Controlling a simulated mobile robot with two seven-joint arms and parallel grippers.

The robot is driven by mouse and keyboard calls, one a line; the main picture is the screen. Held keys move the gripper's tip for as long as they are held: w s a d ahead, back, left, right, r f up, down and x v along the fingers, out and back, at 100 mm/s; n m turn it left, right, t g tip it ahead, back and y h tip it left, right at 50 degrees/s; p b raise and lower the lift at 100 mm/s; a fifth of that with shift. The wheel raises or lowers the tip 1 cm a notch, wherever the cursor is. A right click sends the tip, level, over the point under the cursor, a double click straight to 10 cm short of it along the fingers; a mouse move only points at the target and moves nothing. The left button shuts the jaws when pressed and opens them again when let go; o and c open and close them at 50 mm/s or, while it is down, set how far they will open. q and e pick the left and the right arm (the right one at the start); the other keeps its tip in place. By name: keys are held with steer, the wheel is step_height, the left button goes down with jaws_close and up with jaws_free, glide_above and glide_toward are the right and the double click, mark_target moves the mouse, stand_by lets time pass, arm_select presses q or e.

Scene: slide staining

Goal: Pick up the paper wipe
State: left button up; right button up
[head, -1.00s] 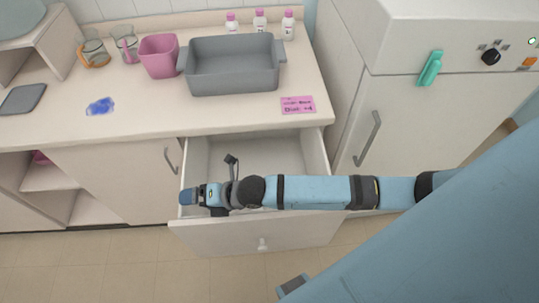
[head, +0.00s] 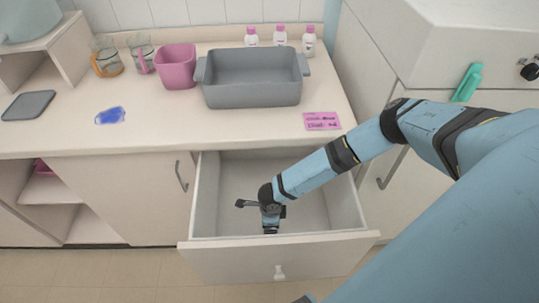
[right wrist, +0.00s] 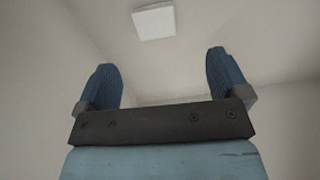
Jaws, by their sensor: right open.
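A small white square pad, which looks like the paper wipe (right wrist: 154,21), lies on the floor of the open drawer in the right wrist view. It is ahead of my right gripper (right wrist: 163,72), whose two blue fingers are apart with nothing between them. In the head view my right gripper (head: 270,229) reaches down into the drawer (head: 235,180), near its front panel. I cannot make out the wipe there. My left gripper is not in view.
The drawer walls and front panel (head: 225,262) surround my right gripper.

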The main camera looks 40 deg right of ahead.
step_height(320, 180, down, 4)
steer(key=shift+f+b, duration=0.1)
steer(key=shift+b, duration=1)
steer(key=shift+f+b, duration=0.3)
steer(key=shift+f, duration=0.15)
steer(key=f+b, duration=0.1)
steer(key=f, duration=0.1)
steer(key=f+b, duration=0.1)
steer(key=f, duration=0.1)
steer(key=shift+s+a+f, duration=0.1)
steer(key=shift+s, duration=0.3)
steer(key=shift+f+b, duration=0.4)
steer(key=shift+b, duration=0.15)
steer(key=shift+r, duration=0.1)
steer(key=shift+c, duration=0.2)
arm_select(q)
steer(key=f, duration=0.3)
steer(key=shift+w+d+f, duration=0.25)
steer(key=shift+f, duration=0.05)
arm_select(e)
steer(key=c, duration=1)
